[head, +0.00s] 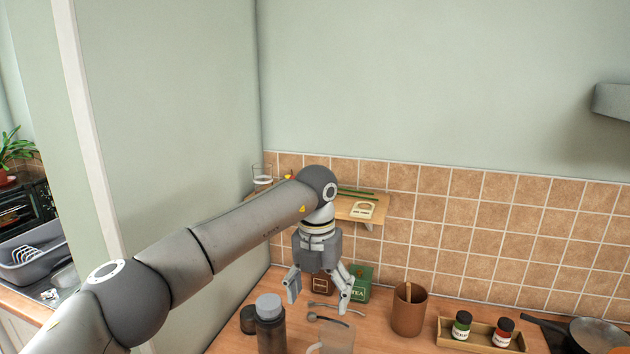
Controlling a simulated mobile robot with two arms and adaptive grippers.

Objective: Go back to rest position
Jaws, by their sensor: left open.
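My left arm comes in from the left and reaches over the kitchen counter. My left gripper (318,294) is open and points down with nothing between its fingers. It hangs in front of a green tea box (361,284) and a brown box (322,284), partly covering both. I cannot tell whether its fingertips touch anything. My right gripper is not in view.
The counter (386,343) holds a grey bottle (270,325), a clear jug (337,338), spoons (329,317), a brown cup (409,310) and a wooden tray with spice jars (480,335). A pan (590,337) stands right. A small shelf (345,207) is behind my arm.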

